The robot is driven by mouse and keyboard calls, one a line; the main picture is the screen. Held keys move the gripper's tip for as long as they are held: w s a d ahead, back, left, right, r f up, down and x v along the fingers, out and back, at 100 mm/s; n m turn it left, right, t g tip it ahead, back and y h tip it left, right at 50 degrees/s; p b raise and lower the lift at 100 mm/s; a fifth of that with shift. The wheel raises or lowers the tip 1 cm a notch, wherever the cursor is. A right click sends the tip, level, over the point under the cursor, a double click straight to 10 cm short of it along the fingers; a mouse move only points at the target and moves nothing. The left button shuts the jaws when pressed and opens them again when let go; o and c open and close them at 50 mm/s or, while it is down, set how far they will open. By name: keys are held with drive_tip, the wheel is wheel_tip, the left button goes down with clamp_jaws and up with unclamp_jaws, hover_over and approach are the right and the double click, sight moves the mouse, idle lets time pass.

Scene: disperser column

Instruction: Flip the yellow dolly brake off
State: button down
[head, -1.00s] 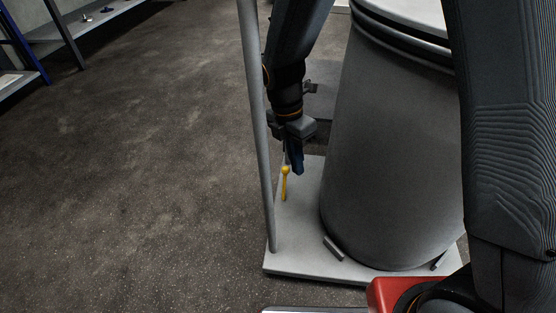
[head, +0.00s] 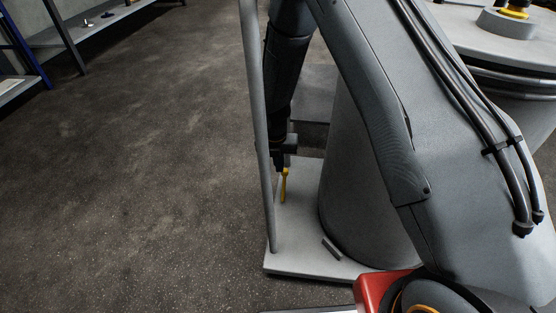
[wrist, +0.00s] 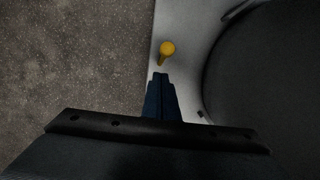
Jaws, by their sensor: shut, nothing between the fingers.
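The yellow dolly brake (head: 284,186) is a thin upright lever with a round knob, standing on the pale dolly platform (head: 300,262) between the post and the drum. In the wrist view the brake's yellow knob (wrist: 167,48) shows just ahead of my fingertips. My gripper (head: 279,168) points down right beside the top of the brake and partly covers the knob. In the wrist view my gripper's dark blue fingers (wrist: 160,78) are together and empty. I cannot tell whether they touch the brake.
A large grey drum (head: 345,215) stands on the dolly to the right of my gripper. A grey upright post (head: 259,130) rises from the dolly's left edge, close to my wrist. Open floor (head: 130,190) lies to the left, with a shelf (head: 95,25) at the back left.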

sight(284, 172)
drive_tip(key=shift+w+d+f+b, duration=0.3)
drive_tip(key=shift+w+f, duration=0.25)
drive_tip(key=shift+f, duration=0.3)
drive_tip(key=shift+w+d+f+b, duration=0.2)
drive_tip(key=shift+w+f+b, duration=0.3)
drive_tip(key=shift+f, duration=0.4)
drive_tip(key=shift+w+d+f+b, duration=0.25)
drive_tip(key=shift+w+f, duration=0.4)
drive_tip(key=shift+f, duration=0.2)
drive_tip(key=shift+d, duration=0.1)
